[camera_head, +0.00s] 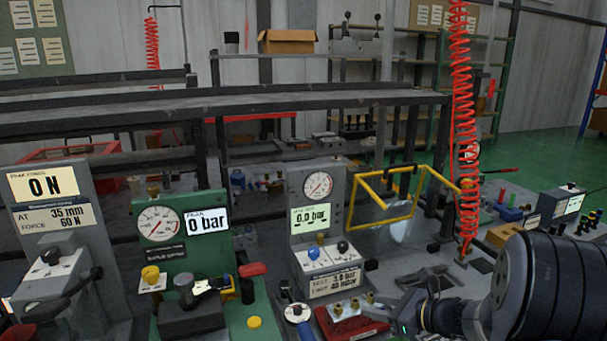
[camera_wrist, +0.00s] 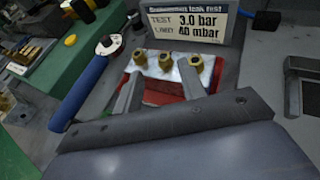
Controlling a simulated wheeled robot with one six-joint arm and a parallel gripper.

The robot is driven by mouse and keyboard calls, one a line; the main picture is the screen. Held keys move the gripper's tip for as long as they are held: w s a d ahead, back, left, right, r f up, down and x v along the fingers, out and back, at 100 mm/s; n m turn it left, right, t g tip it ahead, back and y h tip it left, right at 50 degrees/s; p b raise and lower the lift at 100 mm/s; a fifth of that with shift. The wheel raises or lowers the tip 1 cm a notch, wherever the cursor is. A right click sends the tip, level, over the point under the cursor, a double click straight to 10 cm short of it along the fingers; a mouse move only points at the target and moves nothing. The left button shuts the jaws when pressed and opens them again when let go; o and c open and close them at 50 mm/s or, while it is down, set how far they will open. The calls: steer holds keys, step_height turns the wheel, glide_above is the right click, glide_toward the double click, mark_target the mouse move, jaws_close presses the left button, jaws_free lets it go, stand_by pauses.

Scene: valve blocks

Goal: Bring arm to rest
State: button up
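My arm (camera_head: 545,285) reaches in from the right in the head view, with my gripper (camera_head: 398,312) low over the bench. In the wrist view my gripper (camera_wrist: 160,72) has its two fingers spread apart, with nothing clearly held between them. A pale valve block (camera_wrist: 180,72) with several brass fittings lies just beyond the fingertips, on a red fixture (camera_wrist: 162,97). The block (camera_head: 352,308) and red fixture (camera_head: 345,326) also show in the head view, left of my gripper. Whether a fingertip touches the block, I cannot tell.
A leak test stand (camera_head: 318,210) reading 0.0 bar rises behind the block. A green station (camera_head: 190,245) with a gauge and a grey ON panel (camera_head: 62,225) stand left. A blue-handled wrench (camera_wrist: 80,92) lies left of the fixture. A yellow frame (camera_head: 385,213) and red coiled hose (camera_head: 462,120) hang behind.

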mark_target(355, 303)
steer(key=x, duration=0.4)
steer(key=shift+w+a+f, duration=0.15)
steer(key=shift+a+f, duration=0.1)
steer(key=shift+r, duration=0.6)
